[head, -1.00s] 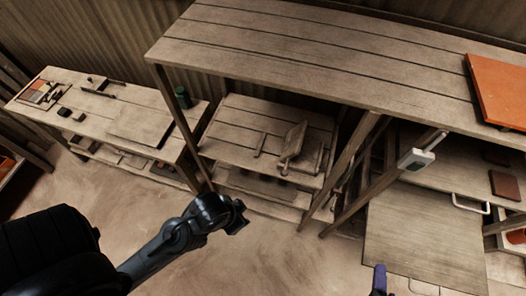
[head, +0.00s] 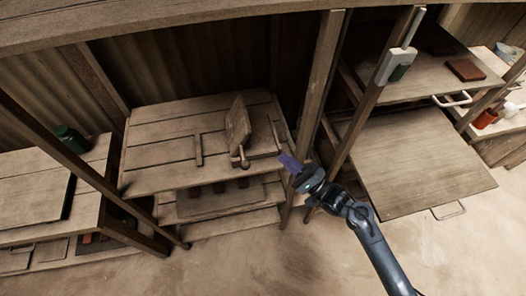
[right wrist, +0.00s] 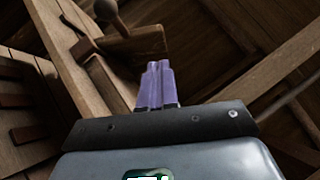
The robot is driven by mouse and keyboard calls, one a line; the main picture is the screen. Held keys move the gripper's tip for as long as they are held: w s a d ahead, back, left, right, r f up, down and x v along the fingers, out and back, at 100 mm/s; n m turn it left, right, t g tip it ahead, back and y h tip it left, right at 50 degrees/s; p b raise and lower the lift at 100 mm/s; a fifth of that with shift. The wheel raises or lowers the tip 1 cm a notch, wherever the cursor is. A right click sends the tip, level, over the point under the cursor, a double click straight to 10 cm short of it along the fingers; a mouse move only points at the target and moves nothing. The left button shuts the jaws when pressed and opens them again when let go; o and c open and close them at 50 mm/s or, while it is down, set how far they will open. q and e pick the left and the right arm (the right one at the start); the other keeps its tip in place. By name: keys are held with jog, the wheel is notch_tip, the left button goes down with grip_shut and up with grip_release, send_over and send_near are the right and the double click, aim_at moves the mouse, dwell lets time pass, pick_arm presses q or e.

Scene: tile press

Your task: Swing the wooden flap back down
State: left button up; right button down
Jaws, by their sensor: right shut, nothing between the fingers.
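The wooden flap (head: 238,124) stands raised, close to upright, on the slatted bench in the head view. A round knob (head: 244,163) is at its lower near end. A wooden base piece (head: 268,152) lies to the right of the flap. My right gripper (head: 288,162) is shut and empty, to the right of the flap and knob and apart from them in the picture. In the right wrist view its purple fingers (right wrist: 157,82) are together, with a round wooden knob (right wrist: 105,10) above and left of them. My left gripper is out of view.
The slatted bench (head: 160,148) has lower shelves beneath. A wooden post (head: 319,100) stands right of the bench, near my right gripper. A wide board (head: 425,165) extends at right. A dark green jar (head: 70,138) stands at left.

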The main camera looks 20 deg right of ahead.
aim_at(251, 131)
jog(key=x, duration=1)
jog(key=shift+r, duration=0.1)
